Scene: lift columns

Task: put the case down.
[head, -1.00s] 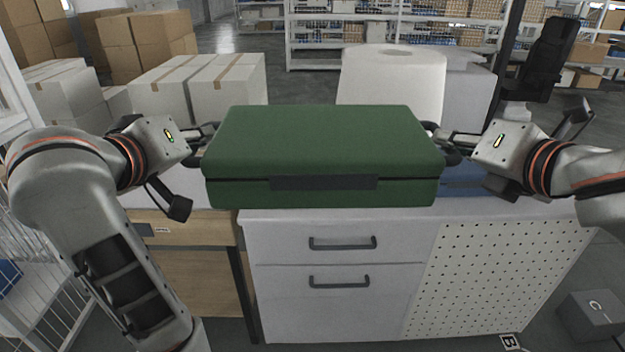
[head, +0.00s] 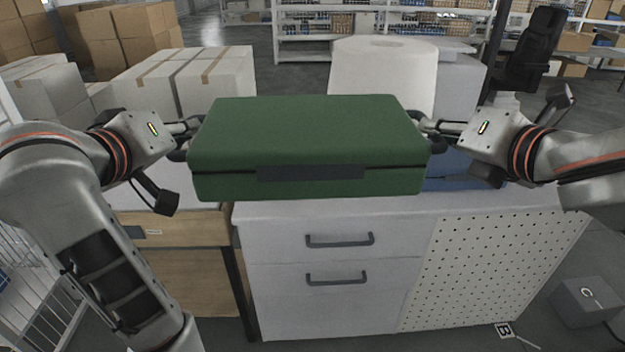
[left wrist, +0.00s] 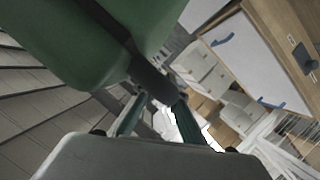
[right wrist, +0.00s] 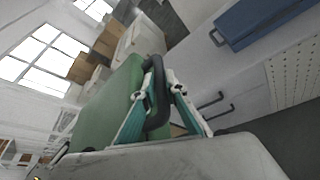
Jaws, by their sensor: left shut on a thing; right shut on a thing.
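The green case (head: 310,135) is held between my two grippers, in front of and above the white workbench (head: 330,213). Its dark front strip faces me, and it looks roughly level, slightly tilted. My left gripper (head: 188,138) is shut at the case's left side; the left wrist view shows its fingers (left wrist: 155,105) at a dark handle under the green body (left wrist: 100,40). My right gripper (head: 425,132) is shut on the dark handle (right wrist: 157,92) at the right side, clear in the right wrist view. The case hides part of the bench top.
A blue case (head: 455,172) lies on the bench right of the green case. A large white roll (head: 385,75) stands behind. White cartons (head: 185,80) are at the back left. A wooden cabinet (head: 185,265) adjoins the bench's left. A grey box (head: 585,305) is on the floor at right.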

